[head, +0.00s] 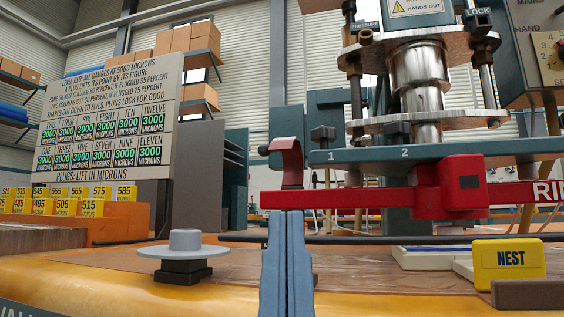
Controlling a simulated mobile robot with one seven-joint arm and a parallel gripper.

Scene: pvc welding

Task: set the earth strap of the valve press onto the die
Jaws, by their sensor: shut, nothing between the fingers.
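My gripper (287,216) stands upright at the bottom centre, its two blue-grey fingers together with nothing between them. Its tips are just below the left end of a red bar (345,198), which carries a curved red hook (287,160); contact cannot be told. The valve press (420,95) stands at the right, with a shiny column and plates above a blue-grey bed (450,150) marked 1 and 2. I cannot say for certain which part is the earth strap or the die.
A grey disc-topped knob on a black base (184,245) stands left of my gripper. A yellow NEST block (508,260) is at the right. A dark rod or cable (400,240) runs across behind. A gauge board (105,125) and yellow number tags (62,207) are at the left.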

